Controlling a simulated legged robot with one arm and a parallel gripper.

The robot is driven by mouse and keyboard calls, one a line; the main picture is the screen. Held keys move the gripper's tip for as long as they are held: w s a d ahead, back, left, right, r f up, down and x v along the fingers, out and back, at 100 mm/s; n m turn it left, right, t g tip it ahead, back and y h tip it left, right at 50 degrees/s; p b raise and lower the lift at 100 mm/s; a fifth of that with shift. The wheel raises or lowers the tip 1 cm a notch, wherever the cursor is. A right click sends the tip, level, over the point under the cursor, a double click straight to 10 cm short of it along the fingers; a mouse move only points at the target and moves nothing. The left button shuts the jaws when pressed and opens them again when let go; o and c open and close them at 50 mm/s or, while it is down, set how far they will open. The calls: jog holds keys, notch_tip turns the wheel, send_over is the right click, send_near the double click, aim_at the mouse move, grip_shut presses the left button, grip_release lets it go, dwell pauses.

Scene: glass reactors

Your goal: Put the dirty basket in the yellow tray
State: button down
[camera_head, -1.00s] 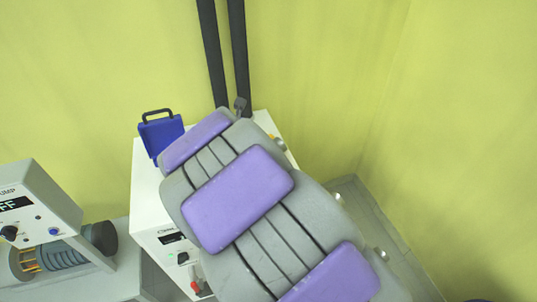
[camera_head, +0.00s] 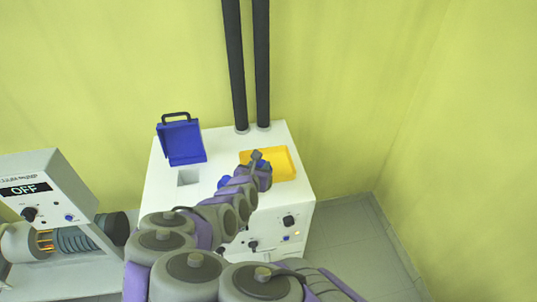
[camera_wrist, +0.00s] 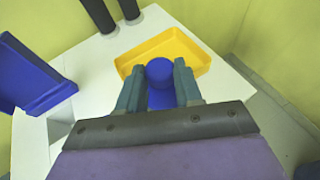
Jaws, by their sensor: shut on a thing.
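The yellow tray (camera_head: 284,163) lies on top of a white machine at its right side; it also shows in the wrist view (camera_wrist: 196,50). My gripper (camera_wrist: 159,70) is shut on a blue thing with a round top, which I take to be the basket (camera_wrist: 160,73). In the wrist view the basket overlaps the near part of the tray; its height above the tray is unclear. In the head view my arm's end covers the tray's left part, and a bit of blue (camera_head: 225,181) shows beside it. No dirt can be made out.
The white machine (camera_head: 218,142) has a square opening (camera_head: 187,177) with a raised blue lid (camera_head: 181,141) behind it. Two black pipes (camera_head: 236,70) rise at the back. A pump unit (camera_head: 40,188) reading OFF stands at the left. Yellow walls close the back and right.

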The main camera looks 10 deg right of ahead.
jog(key=a+x, duration=0.1)
jog(key=x, duration=1.2)
jog(key=shift+w+r+b, duration=0.25)
jog(key=shift+w+b, duration=0.15)
jog(key=shift+w, duration=0.15)
jog(key=c, duration=1.2)
grip_release()
jog(key=shift+f, duration=0.1)
jog(key=o, duration=0.4)
jog(key=shift+a, duration=0.5)
jog(key=shift+o, duration=0.2)
jog(key=v, duration=0.9)
jog(key=shift+s+a+p, duration=0.1)
jog(key=shift+s+p, duration=0.15)
jog(key=shift+p, duration=0.05)
jog(key=shift+s+r, duration=0.55)
jog(key=shift+s, duration=0.3)
jog(key=shift+s+a, duration=0.2)
jog(key=shift+a, duration=0.05)
